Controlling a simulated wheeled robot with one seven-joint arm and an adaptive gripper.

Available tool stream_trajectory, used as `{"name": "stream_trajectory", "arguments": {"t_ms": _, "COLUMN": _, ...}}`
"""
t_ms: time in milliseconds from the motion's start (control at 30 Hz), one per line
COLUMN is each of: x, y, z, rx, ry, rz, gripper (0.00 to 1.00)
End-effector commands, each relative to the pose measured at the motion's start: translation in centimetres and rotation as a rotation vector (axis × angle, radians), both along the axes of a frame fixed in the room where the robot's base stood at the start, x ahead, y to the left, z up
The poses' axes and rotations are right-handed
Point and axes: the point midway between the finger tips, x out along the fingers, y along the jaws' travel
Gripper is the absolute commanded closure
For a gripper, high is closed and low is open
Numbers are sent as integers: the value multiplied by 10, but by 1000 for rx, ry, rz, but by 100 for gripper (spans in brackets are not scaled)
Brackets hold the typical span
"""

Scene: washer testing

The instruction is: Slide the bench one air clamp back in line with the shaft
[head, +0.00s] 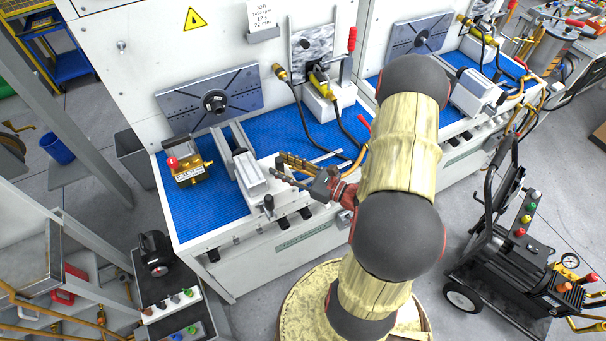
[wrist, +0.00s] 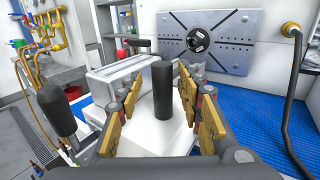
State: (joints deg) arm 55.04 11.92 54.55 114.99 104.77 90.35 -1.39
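The bench one air clamp (head: 250,174) is a silver block on a white base, on the blue ribbed bench top in front of the slotted plate. In the wrist view, its silver body (wrist: 118,76) stands behind a black upright post (wrist: 163,92). The shaft hub (head: 214,101) is a dark round fitting at the plate's middle, also in the wrist view (wrist: 199,39). My gripper (head: 280,168) is at the clamp's right side. In the wrist view, its yellow-padded fingers (wrist: 162,78) are open on either side of the post, with visible gaps. Contact low down is hidden.
A brass valve block with a red knob (head: 187,170) sits left of the clamp. A black-knobbed lever (wrist: 56,110) rises at the left in the wrist view. A black hose (wrist: 290,110) hangs at the right. Blue bench top (head: 200,213) is bare at the front left.

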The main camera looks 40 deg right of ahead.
Motion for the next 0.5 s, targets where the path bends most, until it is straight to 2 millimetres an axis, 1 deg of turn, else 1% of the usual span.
{"name": "stream_trajectory", "arguments": {"t_ms": 100, "x": -17, "y": -8, "z": 0, "rx": 0, "ry": 0, "rz": -6, "gripper": 63}}
{"name": "stream_trajectory", "arguments": {"t_ms": 500, "x": -72, "y": -26, "z": 0, "rx": 1, "ry": 0, "rz": -4, "gripper": 63}}
